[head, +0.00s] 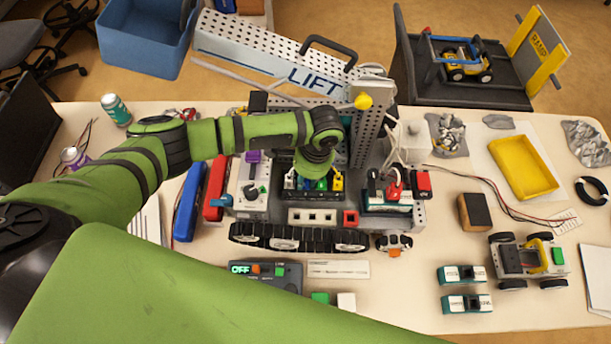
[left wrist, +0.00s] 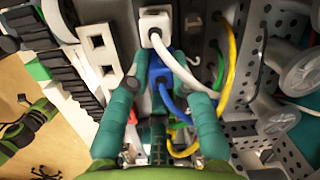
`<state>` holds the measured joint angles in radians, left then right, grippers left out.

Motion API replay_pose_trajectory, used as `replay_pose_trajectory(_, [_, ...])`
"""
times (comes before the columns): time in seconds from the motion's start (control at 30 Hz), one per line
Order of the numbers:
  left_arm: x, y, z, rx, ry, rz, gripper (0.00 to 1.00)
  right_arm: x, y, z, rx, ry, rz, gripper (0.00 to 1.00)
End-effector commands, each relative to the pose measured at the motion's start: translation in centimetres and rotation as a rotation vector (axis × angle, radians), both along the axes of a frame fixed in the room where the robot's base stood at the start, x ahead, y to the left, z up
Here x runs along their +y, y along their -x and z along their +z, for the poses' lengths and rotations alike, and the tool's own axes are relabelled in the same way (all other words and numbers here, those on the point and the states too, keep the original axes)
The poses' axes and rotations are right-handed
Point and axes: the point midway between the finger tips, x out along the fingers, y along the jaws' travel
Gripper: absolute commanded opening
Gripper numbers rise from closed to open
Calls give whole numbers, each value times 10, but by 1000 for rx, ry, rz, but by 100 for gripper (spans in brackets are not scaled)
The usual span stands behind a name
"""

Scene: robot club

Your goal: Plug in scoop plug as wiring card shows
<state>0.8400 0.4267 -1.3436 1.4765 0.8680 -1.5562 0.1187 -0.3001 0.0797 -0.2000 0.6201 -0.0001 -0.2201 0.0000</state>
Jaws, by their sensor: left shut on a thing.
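My left gripper (head: 316,172) reaches down onto a row of coloured plugs on the rover. In the left wrist view its two teal fingers (left wrist: 167,92) stand either side of a blue plug (left wrist: 160,72) with a blue cable, and are shut on it. A white plug (left wrist: 154,24) with a white cable sits beside it in the row. A yellow plug (head: 338,180) and a green plug (head: 322,184) also show. The blue plug's lower end is hidden, so I cannot tell how deep it sits. My right gripper is out of view. I cannot tell which card is the wiring card.
A grey control box (head: 265,283) reading OFF lies in front of the tracks. A yellow tray (head: 523,167) and a small wheeled rover (head: 520,260) are farther right.

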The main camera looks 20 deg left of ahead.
Motion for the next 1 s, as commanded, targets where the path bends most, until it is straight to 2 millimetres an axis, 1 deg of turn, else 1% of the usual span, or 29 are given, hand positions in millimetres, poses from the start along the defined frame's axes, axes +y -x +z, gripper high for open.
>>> replay_pose_trajectory(0.03, [-3, 5, -5, 11, 7, -5, 0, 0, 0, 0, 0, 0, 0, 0])
replay_pose_trajectory(0.27, [-3, 6, -6, 12, 7, -5, 0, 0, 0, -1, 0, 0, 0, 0])
replay_pose_trajectory(0.3, [-3, 6, -6, 13, 7, -6, 39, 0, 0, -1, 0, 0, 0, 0])
replay_pose_trajectory(0.33, [-3, 6, -6, 13, 7, -6, 51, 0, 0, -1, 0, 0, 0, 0])
replay_pose_trajectory(1.0, [-6, 5, -3, 10, 13, -9, 51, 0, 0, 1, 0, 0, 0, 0])
